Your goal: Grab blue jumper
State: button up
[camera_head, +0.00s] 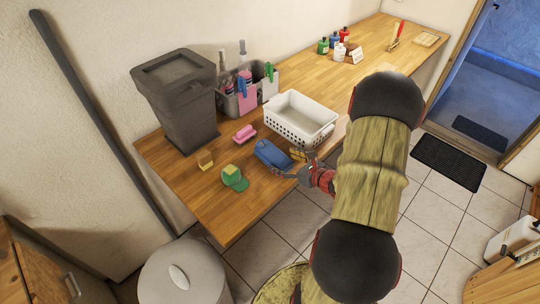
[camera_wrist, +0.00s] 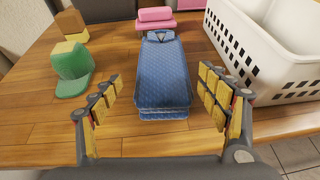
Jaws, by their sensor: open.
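The blue jumper (camera_head: 272,155) lies folded on the wooden table near its front edge in the head view. In the wrist view the jumper (camera_wrist: 162,75) is a quilted blue stack with its collar at the far end. My gripper (camera_head: 298,164) is at the table's front edge, just to the right of the jumper. In the wrist view my gripper (camera_wrist: 160,100) is open, with one yellow-padded finger on each side of the jumper's near end. Nothing is held between the fingers.
A white perforated basket (camera_wrist: 270,50) stands close on the right. A green cap (camera_wrist: 72,70), a yellow-brown block (camera_wrist: 70,24) and a folded pink item (camera_wrist: 156,18) lie around the jumper. A grey bin (camera_head: 180,100) stands at the back left. Bare tabletop (camera_head: 205,205) shows at the front left.

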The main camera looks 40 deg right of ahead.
aim_at(273, 155)
jog(key=x, duration=0.7)
jog(key=shift+w+d+b, duration=0.2)
jog(key=shift+w+b, duration=0.1)
jog(key=shift+b, duration=0.1)
jog(key=c, duration=1.3)
